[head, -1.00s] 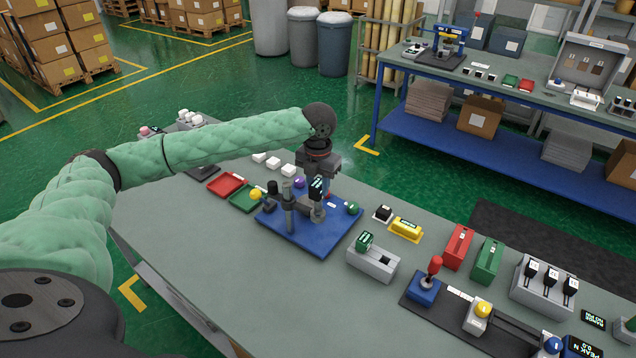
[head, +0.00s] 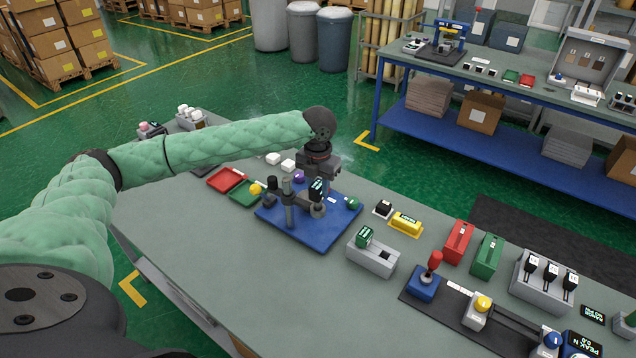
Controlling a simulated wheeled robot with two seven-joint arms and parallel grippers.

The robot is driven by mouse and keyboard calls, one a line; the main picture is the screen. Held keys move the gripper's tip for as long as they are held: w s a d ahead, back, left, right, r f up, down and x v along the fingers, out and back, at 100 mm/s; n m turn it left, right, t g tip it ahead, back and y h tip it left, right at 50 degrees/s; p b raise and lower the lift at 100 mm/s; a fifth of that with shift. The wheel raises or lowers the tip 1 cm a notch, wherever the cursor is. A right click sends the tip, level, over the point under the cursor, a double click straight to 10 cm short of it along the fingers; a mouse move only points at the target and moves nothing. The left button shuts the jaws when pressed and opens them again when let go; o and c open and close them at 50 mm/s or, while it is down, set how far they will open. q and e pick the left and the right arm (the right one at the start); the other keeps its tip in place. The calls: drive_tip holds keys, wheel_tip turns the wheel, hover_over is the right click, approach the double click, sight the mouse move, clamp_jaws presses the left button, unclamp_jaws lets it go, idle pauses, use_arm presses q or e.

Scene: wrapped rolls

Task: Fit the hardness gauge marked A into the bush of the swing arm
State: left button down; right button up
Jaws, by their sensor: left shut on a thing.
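The hardness gauge (head: 316,187) is a small dark body with a lit display. My left gripper (head: 322,184) is shut on it, above the right part of the blue base plate (head: 318,238). The swing arm (head: 302,202) reaches right from a grey post (head: 288,208) on that plate. Its bush (head: 317,210) is at the arm's end, just below the gauge. I cannot tell whether the gauge's lower end is in the bush or above it. The letter on the gauge is too small to read. My right gripper is out of view.
Yellow (head: 256,189), purple (head: 299,178) and green (head: 352,202) knobs stand close by. A grey block (head: 373,258) with a green-faced piece, a yellow box (head: 406,223) and a rack of dark gauges (head: 543,288) are to the right. The front left tabletop is clear.

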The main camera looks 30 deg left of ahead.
use_arm(q)
drive_tip(key=shift+f, duration=1.8)
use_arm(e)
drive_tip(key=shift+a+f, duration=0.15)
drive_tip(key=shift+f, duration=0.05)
use_arm(q)
drive_tip(key=c, duration=1)
unclamp_jaws()
drive_tip(key=shift+o, duration=0.2)
drive_tip(key=shift+b, duration=0.3)
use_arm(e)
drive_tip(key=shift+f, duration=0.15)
use_arm(q)
drive_tip(key=shift+r, duration=0.3)
wheel_tip(320, 180, up, 2)
drive_tip(key=shift+r+b, duration=0.15)
drive_tip(key=shift+b, duration=0.75)
wheel_tip(320, 180, up, 3)
drive_tip(key=shift+r+b, duration=0.15)
drive_tip(key=shift+b, duration=0.55)
drive_tip(key=shift+r, duration=0.8)
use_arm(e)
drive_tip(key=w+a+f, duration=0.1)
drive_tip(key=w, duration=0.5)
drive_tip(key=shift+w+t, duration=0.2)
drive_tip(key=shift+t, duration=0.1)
